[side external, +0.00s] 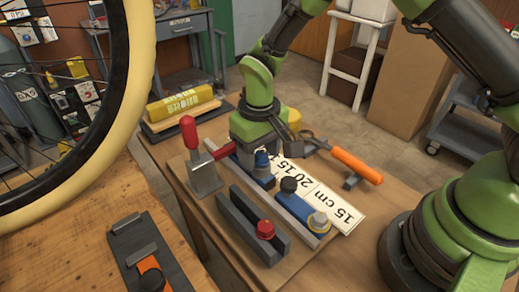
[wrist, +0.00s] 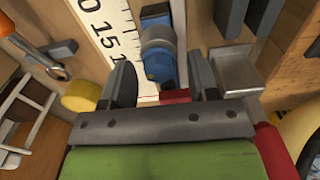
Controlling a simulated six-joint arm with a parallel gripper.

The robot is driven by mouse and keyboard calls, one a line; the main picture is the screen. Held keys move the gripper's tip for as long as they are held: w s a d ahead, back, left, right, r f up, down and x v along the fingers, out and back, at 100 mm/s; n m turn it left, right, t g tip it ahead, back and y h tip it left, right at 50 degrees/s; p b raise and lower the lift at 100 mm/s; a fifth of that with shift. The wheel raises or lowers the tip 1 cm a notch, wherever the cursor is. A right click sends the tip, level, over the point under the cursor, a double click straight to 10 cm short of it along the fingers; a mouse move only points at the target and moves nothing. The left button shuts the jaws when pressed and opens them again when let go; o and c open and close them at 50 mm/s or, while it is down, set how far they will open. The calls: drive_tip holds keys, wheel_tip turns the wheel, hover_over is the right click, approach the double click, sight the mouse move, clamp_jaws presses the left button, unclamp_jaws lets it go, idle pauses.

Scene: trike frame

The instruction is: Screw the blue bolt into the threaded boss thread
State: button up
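A blue bolt (side external: 262,160) with a round head stands in a blue holder on the grey rail, just below my gripper (side external: 259,146). In the wrist view, the blue bolt (wrist: 158,42) shows beyond and between the dark fingers of my gripper (wrist: 161,65). The fingers are spread with a gap on each side of the blue part, so my gripper is open. I cannot tell for sure which part is the threaded boss; a blue block with a pale, yellowish round top (side external: 318,222) sits at the near end of the rail.
A black knob (side external: 289,185) stands between the blue parts. A grey channel with a red cap (side external: 265,229) lies in front. A red-handled clamp (side external: 203,170) stands at left. A ruler (side external: 325,195) and an orange-handled tool (side external: 356,164) lie at right. A large wheel (side external: 140,65) fills the upper left.

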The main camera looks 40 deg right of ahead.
drive_tip(key=c, duration=0.8)
drive_tip(key=shift+m, duration=0.9)
drive_tip(key=shift+d+m, duration=0.1)
drive_tip(key=shift+m, duration=0.7)
drive_tip(key=shift+m, duration=0.9)
drive_tip(key=shift+m, duration=0.6)
